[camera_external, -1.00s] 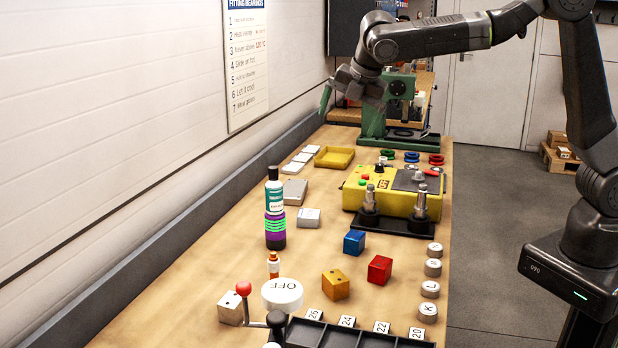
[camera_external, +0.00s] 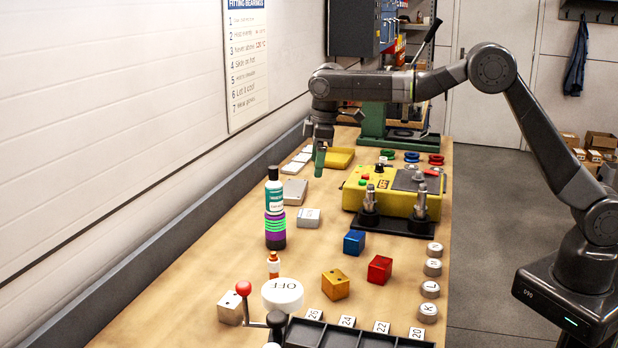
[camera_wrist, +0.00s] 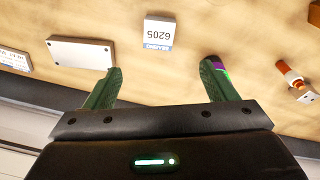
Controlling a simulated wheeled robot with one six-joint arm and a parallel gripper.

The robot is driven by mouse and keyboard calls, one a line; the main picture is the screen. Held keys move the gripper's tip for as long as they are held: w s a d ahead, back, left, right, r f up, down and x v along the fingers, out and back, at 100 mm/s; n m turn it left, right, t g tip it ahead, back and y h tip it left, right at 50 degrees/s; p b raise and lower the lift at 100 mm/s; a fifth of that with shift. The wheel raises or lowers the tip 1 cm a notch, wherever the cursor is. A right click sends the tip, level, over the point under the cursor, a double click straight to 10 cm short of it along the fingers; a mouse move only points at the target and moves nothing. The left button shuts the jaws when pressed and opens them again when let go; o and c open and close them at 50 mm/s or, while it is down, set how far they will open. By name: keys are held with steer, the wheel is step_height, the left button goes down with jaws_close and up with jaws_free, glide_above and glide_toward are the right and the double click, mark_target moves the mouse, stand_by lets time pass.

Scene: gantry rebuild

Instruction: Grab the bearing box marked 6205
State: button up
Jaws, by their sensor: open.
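The bearing box marked 6205 (camera_wrist: 159,32) is a small white box with a blue strip. It lies on the wooden bench; in the wrist view its label reads upside down. In the external view a small white box (camera_external: 308,218) sits beside the purple-and-green bottle stack and matches its place. My gripper (camera_wrist: 160,85) is open, with green fingers spread apart and nothing between them. The box lies beyond the fingertips, roughly centred between them. In the external view my gripper (camera_external: 319,160) points down above the bench, behind the box, near the yellow tray.
A grey plate (camera_wrist: 82,52) lies left of the box in the wrist view. A bottle (camera_external: 274,195) on purple and green rings stands close to the box. A yellow heater unit (camera_external: 392,192) with upright posts, a blue block (camera_external: 354,242) and a yellow tray (camera_external: 336,157) are nearby.

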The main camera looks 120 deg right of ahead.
step_height(320, 180, down, 2)
steer(key=d+m, duration=0.2)
glide_above(309, 213)
steer(key=f, duration=0.8)
steer(key=shift+s+f+p, duration=0.25)
steer(key=shift+s+p, duration=0.05)
steer(key=shift+w+f+p, duration=0.15)
steer(key=shift+f+p, duration=0.3)
steer(key=shift+f, duration=0.9)
steer(key=shift+w+f+p, duration=0.1)
steer(key=shift+f+p, duration=0.3)
steer(key=shift+f, duration=0.95)
steer(key=c, duration=1.1)
